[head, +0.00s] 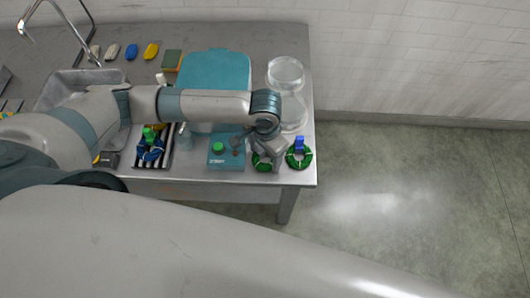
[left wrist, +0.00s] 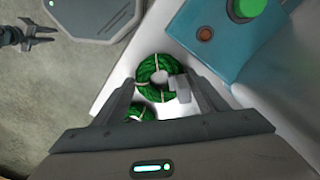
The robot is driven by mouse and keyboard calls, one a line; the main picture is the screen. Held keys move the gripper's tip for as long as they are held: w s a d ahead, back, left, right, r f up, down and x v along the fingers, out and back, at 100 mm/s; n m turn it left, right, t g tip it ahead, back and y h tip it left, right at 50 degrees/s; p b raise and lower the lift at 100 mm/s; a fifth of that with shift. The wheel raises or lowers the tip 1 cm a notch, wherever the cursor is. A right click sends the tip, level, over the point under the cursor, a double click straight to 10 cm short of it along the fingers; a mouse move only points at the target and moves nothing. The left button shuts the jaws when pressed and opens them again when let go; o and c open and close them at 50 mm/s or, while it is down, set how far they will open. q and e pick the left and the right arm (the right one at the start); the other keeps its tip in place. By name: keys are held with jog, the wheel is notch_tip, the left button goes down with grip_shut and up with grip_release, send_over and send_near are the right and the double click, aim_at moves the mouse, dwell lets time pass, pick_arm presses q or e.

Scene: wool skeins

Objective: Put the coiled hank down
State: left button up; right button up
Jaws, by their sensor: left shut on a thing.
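My left gripper (head: 268,155) comes down at the right end of the table and is shut on a green coiled hank (head: 257,162). In the left wrist view that hank (left wrist: 147,72) is a ring with pale ties between my fingertips (left wrist: 160,84), partly covered by a finger. I cannot tell whether it touches the table. A second green hank (head: 299,163) lies just to the right with a blue piece (head: 299,143) at it. It also shows, mostly hidden, in the left wrist view (left wrist: 140,112). My right gripper (left wrist: 35,35) is small and dark in that view.
A teal box (head: 226,162) with a green knob stands left of the held hank. A clear glass vessel (head: 286,75) stands behind, with a teal case (head: 213,70) farther left. A striped tray (head: 150,165) lies left of the box. The table's front and right edges are close.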

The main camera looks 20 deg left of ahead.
aim_at(265, 158)
pick_arm(q)
jog(key=o, duration=1)
jog(key=shift+r, duration=0.45)
notch_tip(265, 158, up, 11)
jog(key=b, duration=0.2)
jog(key=shift+r+b, duration=0.15)
jog(key=shift+b, duration=0.2)
jog(key=shift+s, duration=0.1)
